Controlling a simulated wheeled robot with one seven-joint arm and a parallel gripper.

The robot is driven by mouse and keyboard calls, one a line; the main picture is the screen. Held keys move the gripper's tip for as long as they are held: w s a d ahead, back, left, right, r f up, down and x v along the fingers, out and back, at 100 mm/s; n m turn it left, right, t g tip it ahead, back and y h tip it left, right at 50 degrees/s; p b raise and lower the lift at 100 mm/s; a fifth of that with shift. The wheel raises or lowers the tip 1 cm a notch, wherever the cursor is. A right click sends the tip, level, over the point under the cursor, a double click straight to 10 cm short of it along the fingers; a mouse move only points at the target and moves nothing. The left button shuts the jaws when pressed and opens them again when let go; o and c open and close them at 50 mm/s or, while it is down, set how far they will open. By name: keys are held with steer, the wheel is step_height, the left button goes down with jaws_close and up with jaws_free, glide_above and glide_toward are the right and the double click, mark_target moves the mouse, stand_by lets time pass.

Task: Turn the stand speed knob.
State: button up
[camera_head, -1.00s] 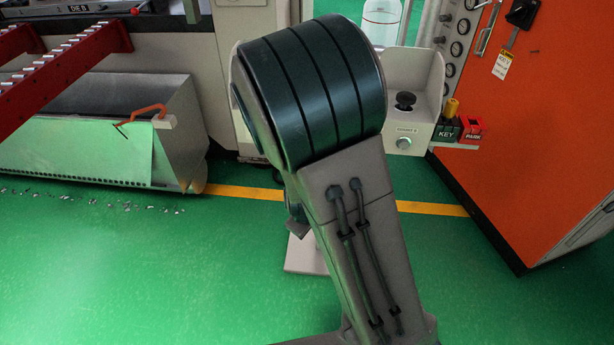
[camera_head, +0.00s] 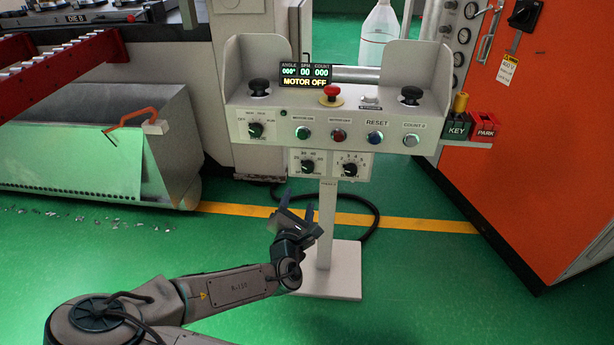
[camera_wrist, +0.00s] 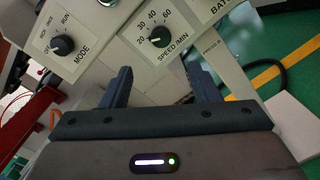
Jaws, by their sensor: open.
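The stand speed knob (camera_head: 308,166) is a small black knob on the left lower panel of the grey control stand (camera_head: 322,210). In the wrist view the knob (camera_wrist: 159,37) sits above the "SPEED /MIN" label, inside a scale from 20 to 60. Its pointer seems to be towards 20. My gripper (camera_head: 298,201) is below the knob, in front of the stand's post, fingers upwards. In the wrist view my gripper (camera_wrist: 158,70) is open and empty, its two fingers apart and below the knob. No contact with the knob shows.
The mode knob (camera_wrist: 62,45) is left of the speed knob in the wrist view; the batch knob (camera_head: 350,168) is right of it. A red emergency button (camera_head: 331,91) and push buttons sit above. A display (camera_head: 305,76) reads MOTOR OFF. An orange cabinet (camera_head: 545,130) stands right.

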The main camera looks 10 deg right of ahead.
mark_target(307, 169)
steer(key=b+x, duration=0.2)
steer(key=x, duration=1.1)
steer(key=shift+w+d+b, duration=0.15)
steer(key=shift+w+b, duration=0.05)
steer(key=shift+b, duration=0.15)
steer(key=c, duration=1)
